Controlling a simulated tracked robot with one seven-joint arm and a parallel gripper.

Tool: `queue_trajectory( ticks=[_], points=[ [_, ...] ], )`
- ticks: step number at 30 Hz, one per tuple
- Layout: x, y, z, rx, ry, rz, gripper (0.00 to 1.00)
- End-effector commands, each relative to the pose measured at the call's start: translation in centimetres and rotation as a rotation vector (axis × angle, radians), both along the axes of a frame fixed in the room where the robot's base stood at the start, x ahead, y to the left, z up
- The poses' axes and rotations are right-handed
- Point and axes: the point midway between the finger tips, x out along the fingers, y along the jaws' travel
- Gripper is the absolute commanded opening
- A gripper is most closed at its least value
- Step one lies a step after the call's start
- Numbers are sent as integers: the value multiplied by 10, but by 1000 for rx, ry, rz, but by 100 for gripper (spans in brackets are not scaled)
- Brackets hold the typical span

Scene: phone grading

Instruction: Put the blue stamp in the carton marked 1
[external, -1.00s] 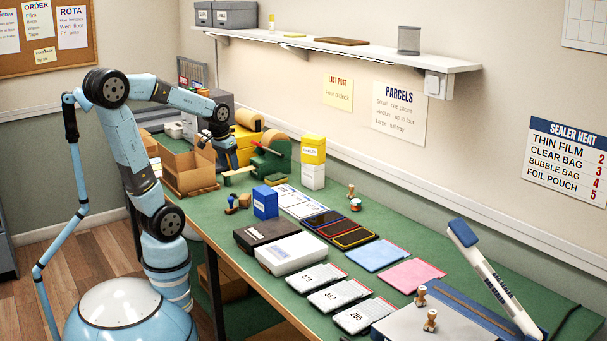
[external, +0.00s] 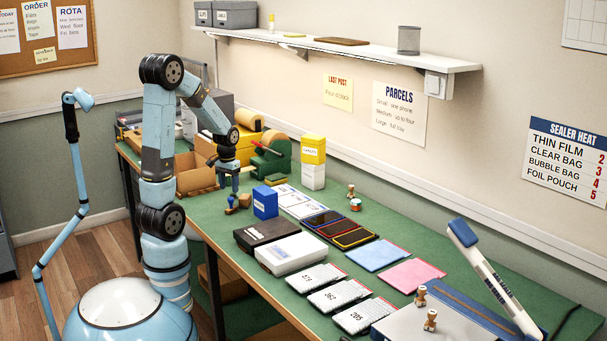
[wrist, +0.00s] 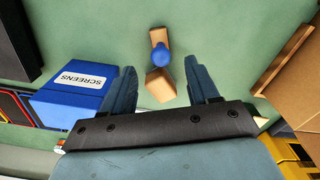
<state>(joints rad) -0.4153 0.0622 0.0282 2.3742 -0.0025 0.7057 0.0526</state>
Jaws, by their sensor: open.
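The blue stamp (external: 231,203) is on the green bench, just left of the blue SCREENS box. In the wrist view its round blue knob (wrist: 163,54) shows beside a wooden block. A second wooden block (wrist: 160,86) lies close to it, between my fingers in the picture. My gripper (external: 229,188) points down above the stamp, open and empty. Its two fingers (wrist: 160,68) are spread either side of the stamp and block. An open brown carton (external: 192,182) stands behind and left of my gripper, partly covered by my arm; I cannot read a number on it.
The blue SCREENS box (external: 265,202) stands close on the right of my gripper and also shows in the wrist view (wrist: 72,92). A green tape machine (external: 270,160) is behind. Black (external: 266,234) and white (external: 292,253) boxes lie in front. A yellow-topped box (external: 313,160) stands further right.

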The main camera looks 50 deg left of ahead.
Motion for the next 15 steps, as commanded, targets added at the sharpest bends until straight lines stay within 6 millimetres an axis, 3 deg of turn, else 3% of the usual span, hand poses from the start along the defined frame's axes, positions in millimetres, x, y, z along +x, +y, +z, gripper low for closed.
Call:
queue_trajectory(
  ticks=[6, 15],
  points=[
    [0, 0, -33, -1, 3, 0, 60],
    [0, 0, -49, 0, 1, -1, 60]
  ],
)
